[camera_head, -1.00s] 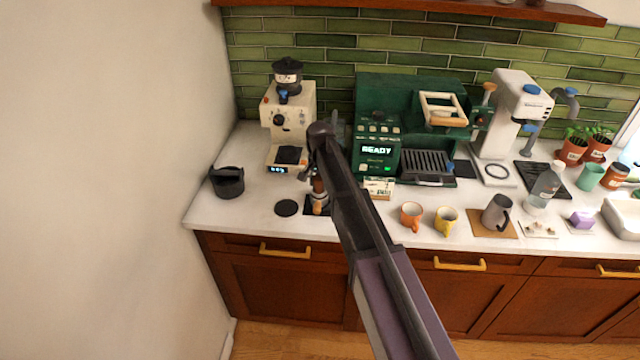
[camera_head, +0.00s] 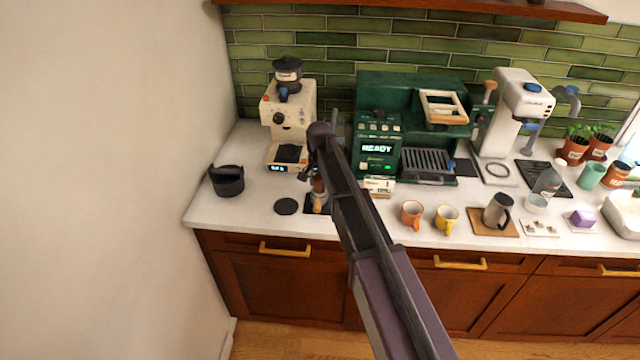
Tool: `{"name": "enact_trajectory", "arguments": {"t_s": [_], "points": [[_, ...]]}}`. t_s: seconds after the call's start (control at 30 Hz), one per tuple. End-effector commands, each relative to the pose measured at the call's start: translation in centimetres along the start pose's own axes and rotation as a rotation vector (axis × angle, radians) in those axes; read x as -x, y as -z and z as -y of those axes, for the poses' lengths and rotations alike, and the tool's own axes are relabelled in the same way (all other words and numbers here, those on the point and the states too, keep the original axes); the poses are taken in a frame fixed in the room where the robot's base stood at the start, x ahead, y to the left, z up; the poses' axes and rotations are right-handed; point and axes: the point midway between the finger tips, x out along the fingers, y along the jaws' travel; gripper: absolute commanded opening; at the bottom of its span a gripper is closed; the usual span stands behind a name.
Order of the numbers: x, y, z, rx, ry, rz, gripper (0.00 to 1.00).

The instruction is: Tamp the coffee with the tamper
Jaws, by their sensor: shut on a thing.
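My arm reaches from the lower right over the counter, and my gripper (camera_head: 312,172) points down between the cream grinder and the green espresso machine. It is mostly hidden by my arm. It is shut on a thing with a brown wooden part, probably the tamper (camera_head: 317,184). Below it a wooden handle (camera_head: 319,204), which looks like the portafilter's, shows over a dark mat (camera_head: 312,211). The coffee and the basket are hidden behind my arm, so I cannot tell whether the tamper touches the coffee.
A cream grinder (camera_head: 297,120) stands behind, with a green espresso machine (camera_head: 376,148) to its right. A black knock box (camera_head: 227,181) and a dark round disc (camera_head: 286,206) are at left. Orange (camera_head: 411,214) and yellow (camera_head: 446,218) mugs stand near the front edge.

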Motion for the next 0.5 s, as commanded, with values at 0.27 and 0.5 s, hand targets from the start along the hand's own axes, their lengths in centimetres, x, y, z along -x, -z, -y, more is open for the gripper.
{"name": "enact_trajectory", "arguments": {"t_s": [0.27, 0.5], "points": [[-0.27, 0.02, -0.02, 0.0, 0.0, 0.0, 0.09], [-0.48, 0.02, -0.03, 0.0, 0.0, 0.0, 0.09]]}}
